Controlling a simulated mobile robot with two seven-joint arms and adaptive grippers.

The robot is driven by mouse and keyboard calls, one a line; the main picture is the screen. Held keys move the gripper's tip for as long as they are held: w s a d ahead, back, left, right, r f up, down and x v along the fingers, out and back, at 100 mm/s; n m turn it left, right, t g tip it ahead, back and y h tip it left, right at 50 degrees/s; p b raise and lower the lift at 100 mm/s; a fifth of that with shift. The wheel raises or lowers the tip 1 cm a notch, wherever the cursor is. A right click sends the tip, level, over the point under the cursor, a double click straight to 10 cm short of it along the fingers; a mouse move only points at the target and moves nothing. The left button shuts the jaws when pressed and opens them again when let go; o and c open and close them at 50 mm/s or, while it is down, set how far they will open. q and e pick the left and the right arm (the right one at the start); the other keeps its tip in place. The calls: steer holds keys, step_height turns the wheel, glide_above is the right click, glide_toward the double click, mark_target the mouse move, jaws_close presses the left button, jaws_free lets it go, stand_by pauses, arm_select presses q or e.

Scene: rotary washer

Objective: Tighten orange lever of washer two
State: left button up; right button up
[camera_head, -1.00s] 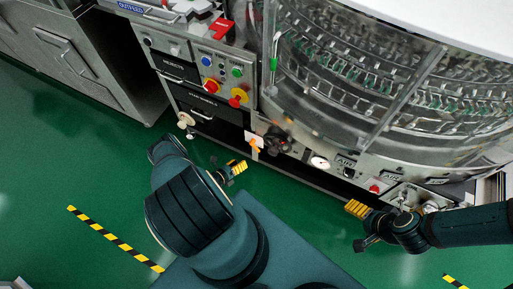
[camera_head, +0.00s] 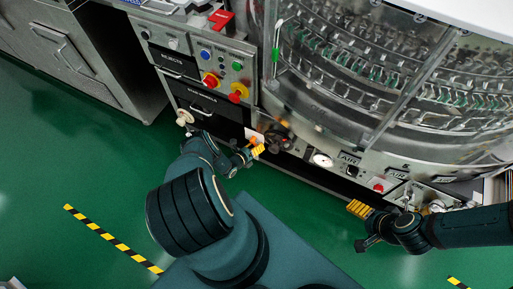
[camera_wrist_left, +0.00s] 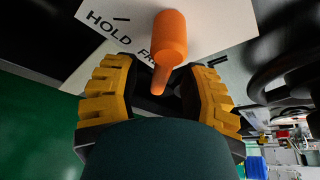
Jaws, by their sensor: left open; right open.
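The orange lever (camera_wrist_left: 171,45) shows large in the left wrist view, in front of a white label plate (camera_wrist_left: 110,30) with partly hidden lettering. In that view my left gripper (camera_wrist_left: 160,100) is open, its yellow ridged fingers to either side of the lever's lower, narrow end. I cannot tell whether they touch it. In the head view the lever (camera_head: 250,134) is small and partly covered, with my left gripper (camera_head: 250,154) just below it. My right gripper (camera_head: 361,226) is open and empty at the lower right, near the washer's front base.
The rotary washer (camera_head: 390,90) fills the upper right. A control panel with coloured buttons and a red and yellow switch (camera_head: 238,93) stands left of the lever. A dark round knob (camera_head: 279,137) sits close right of it. Green floor is free at left.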

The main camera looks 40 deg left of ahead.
arm_select(q)
steer(key=shift+w, duration=0.2)
jaws_close()
